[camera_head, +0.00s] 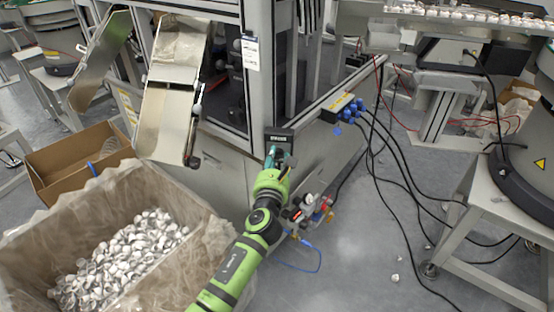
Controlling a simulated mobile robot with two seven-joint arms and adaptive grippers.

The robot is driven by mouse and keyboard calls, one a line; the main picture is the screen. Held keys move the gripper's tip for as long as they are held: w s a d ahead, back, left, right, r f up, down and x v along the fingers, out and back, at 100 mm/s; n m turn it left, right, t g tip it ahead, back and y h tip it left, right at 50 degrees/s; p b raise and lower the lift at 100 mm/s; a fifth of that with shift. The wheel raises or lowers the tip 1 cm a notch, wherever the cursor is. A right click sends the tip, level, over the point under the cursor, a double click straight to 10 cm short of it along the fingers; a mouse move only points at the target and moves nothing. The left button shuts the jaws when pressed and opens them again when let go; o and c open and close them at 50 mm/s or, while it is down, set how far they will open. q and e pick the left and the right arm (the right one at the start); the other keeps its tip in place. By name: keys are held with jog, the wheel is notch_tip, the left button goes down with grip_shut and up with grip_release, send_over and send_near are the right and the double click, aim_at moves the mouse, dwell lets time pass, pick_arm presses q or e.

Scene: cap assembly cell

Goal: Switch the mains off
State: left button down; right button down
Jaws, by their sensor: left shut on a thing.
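My left gripper (277,158) is at the end of the green arm, up against the machine's lower front corner. It is just below a small black panel (279,136) on the machine cabinet. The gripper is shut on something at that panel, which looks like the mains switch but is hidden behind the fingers. I cannot tell the switch's position. My right gripper is not in view.
A lined crate of white caps (215,243) stands at the lower left, with a cardboard box (60,168) behind it. A blue-plugged connector block (343,107) trails black cables to the right. Pneumatic fittings (312,208) sit low beside my arm. Grey floor is open at centre right.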

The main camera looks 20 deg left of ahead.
pick_arm(q)
jog(key=shift+n, duration=0.3)
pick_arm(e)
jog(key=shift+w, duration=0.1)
pick_arm(q)
jog(key=n, duration=0.3)
jog(key=shift+a, duration=0.1)
jog(key=n+b, duration=0.1)
jog(key=n, duration=0.4)
jog(key=n+b, duration=0.1)
jog(key=n, duration=0.2)
jog(key=shift+n, duration=0.3)
jog(key=n, duration=0.3)
jog(key=shift+n+b, duration=0.45)
jog(key=shift+n, duration=0.85)
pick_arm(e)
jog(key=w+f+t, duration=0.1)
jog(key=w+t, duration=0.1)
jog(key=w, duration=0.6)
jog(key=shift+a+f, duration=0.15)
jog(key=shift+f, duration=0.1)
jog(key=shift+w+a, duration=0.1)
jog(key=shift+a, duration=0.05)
